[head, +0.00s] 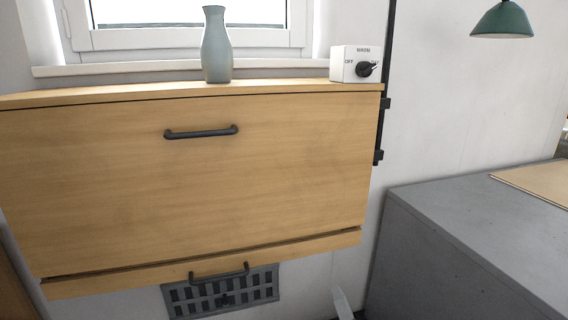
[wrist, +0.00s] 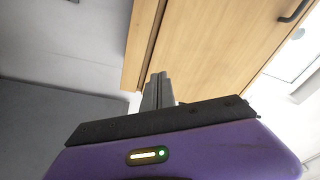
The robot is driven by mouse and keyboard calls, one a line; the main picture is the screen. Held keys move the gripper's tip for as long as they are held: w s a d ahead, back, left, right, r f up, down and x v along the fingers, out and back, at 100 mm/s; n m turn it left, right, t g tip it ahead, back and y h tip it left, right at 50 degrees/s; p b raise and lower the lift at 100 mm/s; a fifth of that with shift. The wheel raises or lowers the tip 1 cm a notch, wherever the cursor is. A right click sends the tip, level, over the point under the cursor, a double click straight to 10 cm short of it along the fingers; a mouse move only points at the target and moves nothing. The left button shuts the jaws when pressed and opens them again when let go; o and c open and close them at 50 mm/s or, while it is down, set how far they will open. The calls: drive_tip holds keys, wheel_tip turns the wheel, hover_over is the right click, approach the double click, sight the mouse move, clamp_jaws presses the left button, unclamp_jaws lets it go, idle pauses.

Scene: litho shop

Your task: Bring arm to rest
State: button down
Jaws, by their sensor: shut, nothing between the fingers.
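My gripper (wrist: 158,90) shows in the wrist view, with its two grey fingers together and nothing between them. It is in free space, with the wooden cabinet (wrist: 195,55) behind and above it in that picture. In the head view, a small pale piece that may be part of my arm shows at the bottom edge, right of the vent; I cannot tell for sure.
The wooden cabinet (head: 190,190) has dark handles (head: 201,132). A grey-green vase (head: 216,45) and a white switch box (head: 355,64) stand on top. A grey counter (head: 460,240) is at right, under a green lamp (head: 502,20).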

drive_tip(key=s+d+r+n+g+h+p, duration=0.1)
drive_tip(key=s+d+r+n+p, duration=0.1)
drive_tip(key=s, duration=1.3)
drive_tip(key=s+d+r+n+g+h+p, duration=0.1)
drive_tip(key=s+d+r+n+g+p, duration=0.1)
drive_tip(key=s, duration=1.3)
drive_tip(key=s+d+r+n+g+h+p, duration=0.1)
drive_tip(key=s+d+r+n+p, duration=0.2)
drive_tip(key=s, duration=1.2)
drive_tip(key=r+n+p, duration=0.1)
drive_tip(key=n+p, duration=0.2)
drive_tip(key=p, duration=0.1)
drive_tip(key=shift+s+d+r, duration=0.25)
drive_tip(key=shift+d+r, duration=0.05)
drive_tip(key=shift+r, duration=0.1)
